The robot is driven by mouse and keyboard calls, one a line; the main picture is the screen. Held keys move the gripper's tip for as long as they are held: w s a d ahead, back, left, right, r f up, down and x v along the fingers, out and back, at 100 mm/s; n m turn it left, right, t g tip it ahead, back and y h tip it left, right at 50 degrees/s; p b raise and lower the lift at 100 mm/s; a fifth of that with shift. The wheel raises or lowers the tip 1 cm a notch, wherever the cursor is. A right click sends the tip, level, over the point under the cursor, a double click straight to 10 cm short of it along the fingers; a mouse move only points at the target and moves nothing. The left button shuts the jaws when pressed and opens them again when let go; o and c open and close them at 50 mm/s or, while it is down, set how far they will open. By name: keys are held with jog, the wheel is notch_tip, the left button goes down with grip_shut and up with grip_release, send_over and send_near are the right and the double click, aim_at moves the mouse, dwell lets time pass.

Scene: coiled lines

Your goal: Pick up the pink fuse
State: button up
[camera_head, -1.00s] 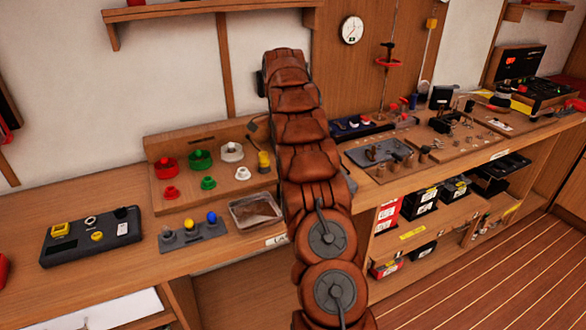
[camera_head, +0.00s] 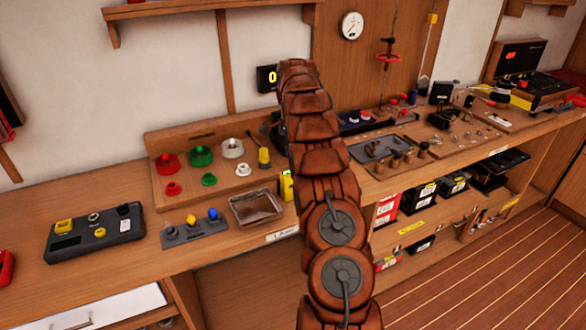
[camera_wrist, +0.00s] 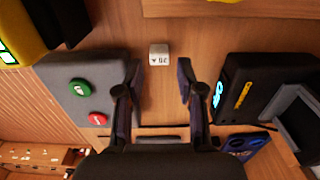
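A small pale block (camera_wrist: 159,54) with a dark printed label stands on the wooden surface in the wrist view. It may be the fuse, but its visible faces look whitish grey and I cannot make out a clear pink. My gripper (camera_wrist: 158,76) is open, with one finger on each side of the gap. The block lies just beyond the fingertips, roughly centred between them, and nothing is held. In the head view my arm hides the gripper and the block.
In the wrist view, a grey box with green and red buttons (camera_wrist: 72,98) is close left of the fingers. A black device (camera_wrist: 262,88) is close right. In the head view, a clear tray (camera_head: 256,207) and a button panel (camera_head: 95,232) stand on the bench.

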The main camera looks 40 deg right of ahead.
jog(key=shift+a+f+p, duration=0.15)
jog(key=shift+f+p, duration=0.75)
jog(key=shift+f, duration=1.5)
jog(key=c, duration=0.6)
jog(key=shift+r, duration=0.1)
jog(key=shift+r+b, duration=1)
jog(key=shift+r, duration=3.95)
